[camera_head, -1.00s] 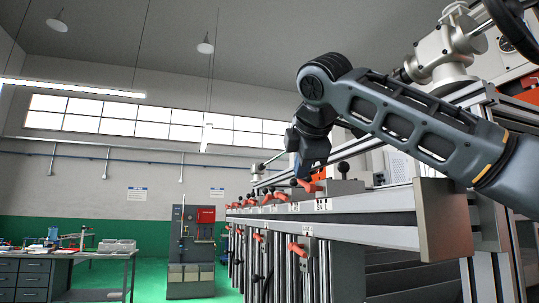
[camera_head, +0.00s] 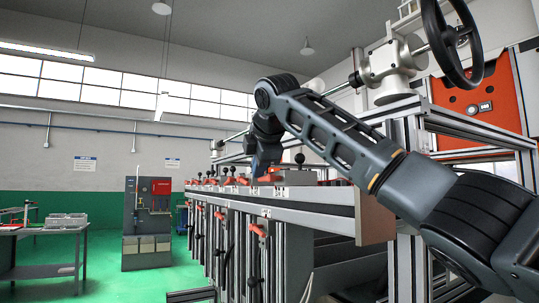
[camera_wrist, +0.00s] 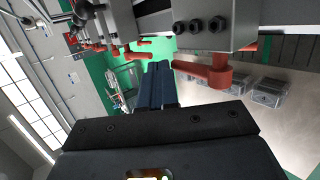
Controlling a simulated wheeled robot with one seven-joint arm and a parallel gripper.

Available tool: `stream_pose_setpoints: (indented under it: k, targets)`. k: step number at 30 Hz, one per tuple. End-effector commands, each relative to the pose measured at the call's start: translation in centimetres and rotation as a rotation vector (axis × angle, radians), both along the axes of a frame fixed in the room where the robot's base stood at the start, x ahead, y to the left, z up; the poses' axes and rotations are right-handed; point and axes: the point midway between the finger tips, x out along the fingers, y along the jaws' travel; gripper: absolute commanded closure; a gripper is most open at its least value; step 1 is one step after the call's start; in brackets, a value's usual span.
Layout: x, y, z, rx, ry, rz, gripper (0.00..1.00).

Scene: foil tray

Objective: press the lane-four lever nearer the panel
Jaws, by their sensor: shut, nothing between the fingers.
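A row of red levers runs along the machine's rail. The nearest upper lever (camera_head: 271,177) sits by my gripper (camera_head: 262,168) in the head view. In the wrist view, my gripper (camera_wrist: 157,84) has its dark fingers shut and empty. A thick red lever (camera_wrist: 214,73) on a grey block lies just right of the fingers, and another red lever (camera_wrist: 137,51) lies beyond the tips. I cannot tell whether the fingers touch either one. A lower red lever (camera_head: 258,230) is on the front face. Lane labels are too small to read, so I cannot tell which is lane four.
An orange panel (camera_head: 472,100) and a black handwheel (camera_head: 452,45) stand at the right. A grey cabinet (camera_head: 147,225) stands behind the machine at left. A workbench (camera_head: 45,240) is at far left. Green floor between bench and machine is mostly clear.

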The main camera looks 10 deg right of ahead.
Motion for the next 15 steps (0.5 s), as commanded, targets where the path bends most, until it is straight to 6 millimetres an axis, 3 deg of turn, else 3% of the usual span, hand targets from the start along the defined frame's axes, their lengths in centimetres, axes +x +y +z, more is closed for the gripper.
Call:
stream_pose_setpoints:
  k: [15]
  targets:
    - [-1.5, -0.5, -0.4, 0.000, 0.000, 0.000, 1.00]
